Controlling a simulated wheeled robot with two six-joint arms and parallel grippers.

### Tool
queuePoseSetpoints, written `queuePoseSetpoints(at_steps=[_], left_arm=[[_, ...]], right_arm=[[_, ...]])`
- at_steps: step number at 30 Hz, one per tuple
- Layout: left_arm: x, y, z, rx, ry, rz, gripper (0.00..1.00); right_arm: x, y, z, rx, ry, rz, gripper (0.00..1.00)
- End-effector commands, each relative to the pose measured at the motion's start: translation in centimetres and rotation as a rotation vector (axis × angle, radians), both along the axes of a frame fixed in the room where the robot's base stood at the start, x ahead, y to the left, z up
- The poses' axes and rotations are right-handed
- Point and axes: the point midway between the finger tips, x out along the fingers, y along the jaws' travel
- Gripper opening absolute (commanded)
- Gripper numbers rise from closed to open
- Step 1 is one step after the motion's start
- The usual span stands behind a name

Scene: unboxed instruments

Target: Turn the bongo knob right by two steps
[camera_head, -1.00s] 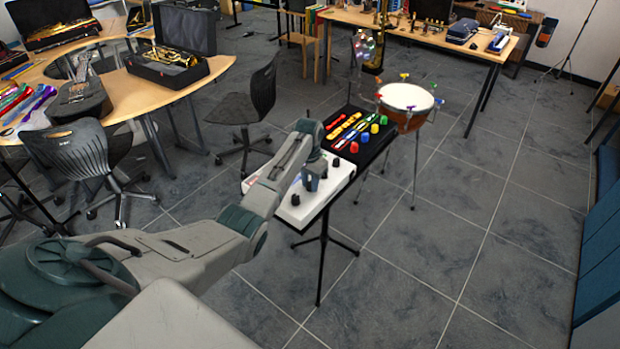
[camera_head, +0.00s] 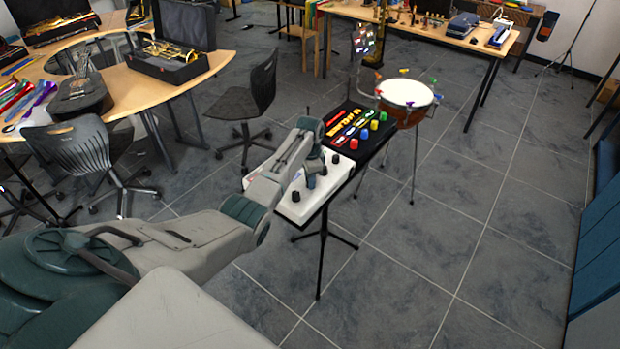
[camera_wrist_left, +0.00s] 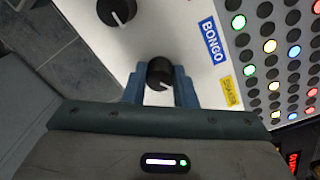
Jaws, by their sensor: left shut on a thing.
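The bongo knob (camera_wrist_left: 160,72) is a black round knob on a white panel (camera_wrist_left: 165,28). A blue BONGO label (camera_wrist_left: 212,41) sits to its upper right in the left wrist view. My left gripper (camera_wrist_left: 160,84) has its two blue-grey fingers on either side of the knob and is shut on it. In the head view, my left gripper (camera_head: 311,183) reaches down onto the white panel (camera_head: 325,190) and hides the held knob. My right gripper is in neither view.
A black board with coloured knobs (camera_head: 372,125) adjoins the panel. A drum (camera_head: 405,93) stands behind; floor at right is clear.

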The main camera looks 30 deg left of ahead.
Motion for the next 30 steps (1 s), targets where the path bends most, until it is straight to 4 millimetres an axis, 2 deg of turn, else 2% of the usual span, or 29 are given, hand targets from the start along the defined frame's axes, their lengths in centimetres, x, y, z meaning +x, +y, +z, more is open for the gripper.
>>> queuePoseSetpoints(at_steps=[11,12,15,25,30], left_arm=[[0.2,0.0,0.2,0.001,-0.005,-0.004,0.02],[0.2,0.0,0.2,0.001,-0.005,-0.004,0.29],[0.1,0.0,0.2,0.000,-0.004,-0.004,0.46],[0.1,0.0,0.3,0.000,-0.003,-0.004,0.46],[0.2,0.1,2.4,0.001,-0.006,-0.005,0.46]], right_arm=[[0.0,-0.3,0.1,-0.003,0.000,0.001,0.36],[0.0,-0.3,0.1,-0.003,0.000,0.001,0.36],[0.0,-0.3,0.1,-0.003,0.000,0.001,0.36],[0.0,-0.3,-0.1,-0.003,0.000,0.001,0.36],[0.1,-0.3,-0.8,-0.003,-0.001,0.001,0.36]])
